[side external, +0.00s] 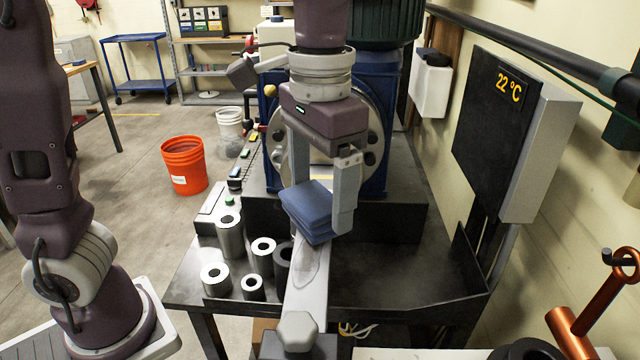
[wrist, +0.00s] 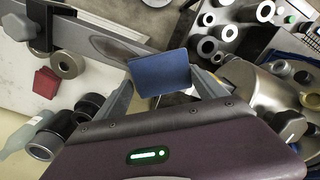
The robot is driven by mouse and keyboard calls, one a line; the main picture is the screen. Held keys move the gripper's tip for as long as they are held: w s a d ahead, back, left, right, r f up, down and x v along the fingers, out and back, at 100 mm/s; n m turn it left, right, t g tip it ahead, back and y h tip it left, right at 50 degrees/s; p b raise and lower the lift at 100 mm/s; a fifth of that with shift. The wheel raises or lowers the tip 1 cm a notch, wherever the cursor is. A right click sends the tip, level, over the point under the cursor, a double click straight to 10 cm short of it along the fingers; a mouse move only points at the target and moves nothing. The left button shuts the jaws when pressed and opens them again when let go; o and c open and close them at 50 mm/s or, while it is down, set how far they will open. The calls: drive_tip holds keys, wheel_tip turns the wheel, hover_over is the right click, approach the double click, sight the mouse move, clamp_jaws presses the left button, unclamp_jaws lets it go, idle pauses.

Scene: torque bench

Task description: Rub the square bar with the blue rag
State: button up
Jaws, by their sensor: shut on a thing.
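The blue rag (side external: 308,212) is a folded pad between the fingers of my gripper (side external: 322,205), which is shut on it. In the wrist view the rag (wrist: 160,73) lies between the fingertips (wrist: 163,88). In the wrist view the bar (wrist: 105,42) comes in from the upper left.
Several metal sockets (side external: 230,236) stand left of the bar on the dark bench (side external: 400,275). The blue machine (side external: 398,125) is behind. A panel reading 22 °C (side external: 497,110) is at right.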

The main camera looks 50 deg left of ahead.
sight(317, 217)
drive_tip(key=shift+s+d, duration=4.25)
drive_tip(key=shift+s, duration=0.05)
drive_tip(key=shift+w+a+r, duration=0.1)
drive_tip(key=shift+w+a, duration=1.35)
drive_tip(key=shift+w+a+f, duration=0.2)
drive_tip(key=shift+w+a, duration=1.25)
drive_tip(key=shift+w+a+r, duration=0.1)
drive_tip(key=shift+w+a, duration=1.3)
drive_tip(key=shift+r, duration=3.05)
